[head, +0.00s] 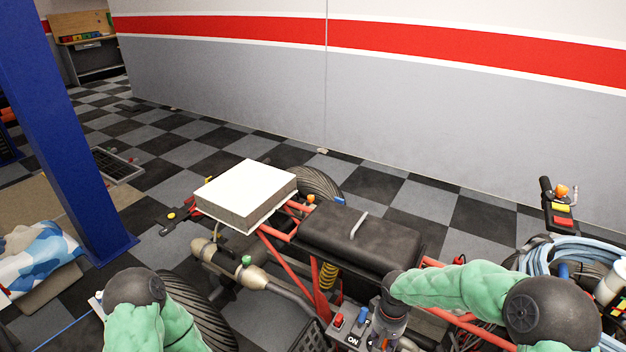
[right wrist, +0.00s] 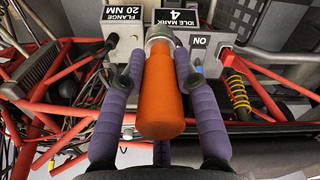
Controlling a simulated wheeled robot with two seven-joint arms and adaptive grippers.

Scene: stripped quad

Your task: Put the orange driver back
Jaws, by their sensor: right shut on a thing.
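The orange driver (right wrist: 162,95) is a thick orange cylinder in the right wrist view, pointing away from the camera. My right gripper (right wrist: 158,65) has its purple fingers shut on both sides of it. The driver's far end meets a grey round part (right wrist: 160,36) beside a plate (right wrist: 178,17) reading "IDLE MARK 4"; I cannot tell whether that part belongs to the driver. In the head view my right wrist hangs over a grey switch box (head: 352,338) marked ON, and the driver is mostly hidden there. My left arm enters at bottom left; its gripper is not visible.
A red-framed quad carries a black seat box (head: 350,238) and a white-topped block (head: 245,190). Red tubes and cables surround the switch box. A blue hose coil (head: 575,255) and a tool holder (head: 560,210) are at right. A blue post (head: 65,130) stands at left.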

